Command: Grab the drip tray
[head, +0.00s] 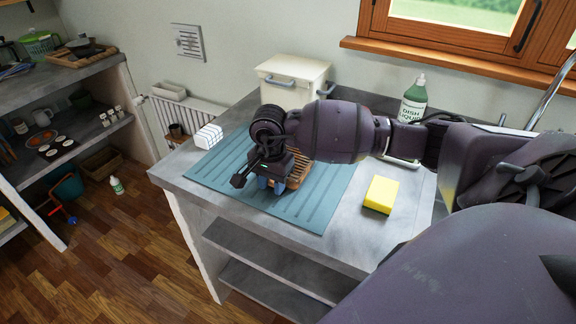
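A brown slatted tray (298,174), which I take to be the drip tray, lies on the teal ridged mat (320,203) on the counter. My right arm covers much of it. My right gripper (271,185) points down over the left front part of the tray, with its bluish fingertips low at the tray's near side. Two fingertips show a little apart, but I cannot tell whether the tray's edge is between them. My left gripper is not in view.
A yellow sponge (381,194) lies right of the mat. A white tiled block (208,136) sits at the mat's left corner. A cream bin (292,82) and a dish soap bottle (413,101) stand behind. The mat's front is clear.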

